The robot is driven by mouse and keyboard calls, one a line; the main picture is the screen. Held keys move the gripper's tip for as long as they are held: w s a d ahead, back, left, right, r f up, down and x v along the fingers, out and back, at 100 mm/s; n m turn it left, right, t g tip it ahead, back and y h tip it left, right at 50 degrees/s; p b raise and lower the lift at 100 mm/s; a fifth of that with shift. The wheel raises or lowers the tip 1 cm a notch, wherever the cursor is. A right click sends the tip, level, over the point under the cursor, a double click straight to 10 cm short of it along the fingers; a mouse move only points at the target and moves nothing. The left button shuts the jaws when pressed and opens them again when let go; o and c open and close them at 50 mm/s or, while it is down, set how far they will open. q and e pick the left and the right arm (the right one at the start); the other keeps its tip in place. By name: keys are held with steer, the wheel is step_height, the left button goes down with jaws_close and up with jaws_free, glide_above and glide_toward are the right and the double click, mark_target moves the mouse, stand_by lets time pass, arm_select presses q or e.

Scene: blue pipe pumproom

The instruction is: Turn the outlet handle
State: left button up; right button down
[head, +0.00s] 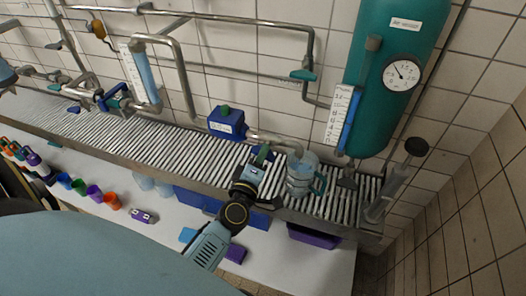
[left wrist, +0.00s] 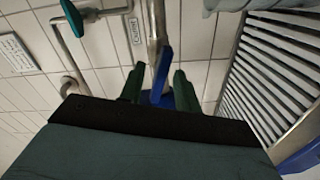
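A blue handle (left wrist: 163,72) hangs from a metal pipe (left wrist: 156,22) in the left wrist view. It runs down between the two dark green fingers of my left gripper (left wrist: 158,92), with a narrow gap visible on each side. In the head view my left gripper (head: 261,156) is at the outlet pipe (head: 275,139), right of the blue pump box (head: 226,123). The handle is mostly hidden there by the gripper. The left gripper looks open around the handle; contact is not visible.
A clear jug (head: 302,176) stands on the slatted rack (head: 165,143), close right of my left gripper. A green tank (head: 391,70) with a gauge (head: 402,74) is on the wall at right. Cups and purple bins stand on the white lower surface (head: 290,262).

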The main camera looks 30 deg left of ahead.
arm_select(q)
steer(key=shift+x, duration=0.95)
steer(key=shift+c, duration=0.2)
jaws_close()
